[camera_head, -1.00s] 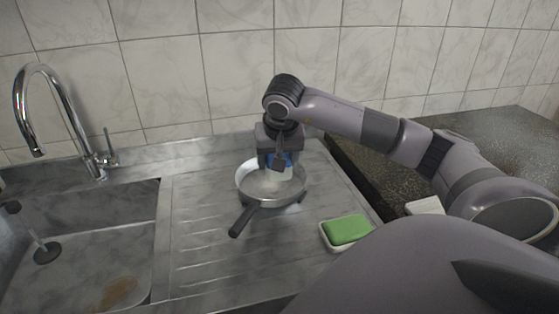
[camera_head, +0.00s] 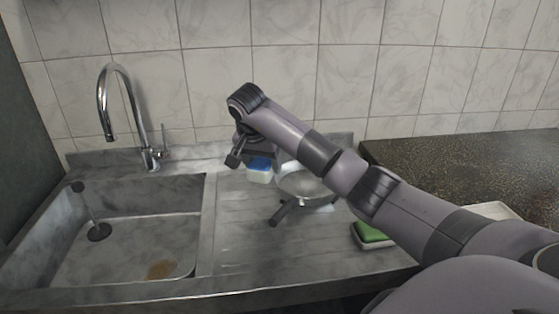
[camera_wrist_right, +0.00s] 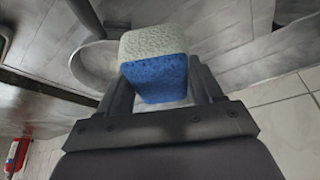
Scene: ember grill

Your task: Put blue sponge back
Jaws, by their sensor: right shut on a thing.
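A blue sponge with a pale scrubbing side (camera_head: 259,170) is in my right gripper (camera_head: 248,163), left of the pan. In the right wrist view the sponge (camera_wrist_right: 155,65) sits between the two fingers of the right gripper (camera_wrist_right: 160,90), which are shut on it. It looks held above the drainboard, but its exact height is hard to tell. A green sponge (camera_head: 370,232) lies in a white dish (camera_head: 391,242) at the right of the drainboard, partly hidden by my right arm. My left gripper is not in view.
A metal pan (camera_head: 305,183) with a dark handle stands on the ribbed drainboard (camera_head: 240,235). The sink basin (camera_head: 130,235) and chrome faucet (camera_head: 104,100) are at left. A dark speckled counter (camera_head: 450,165) with a white object (camera_head: 497,210) is at right.

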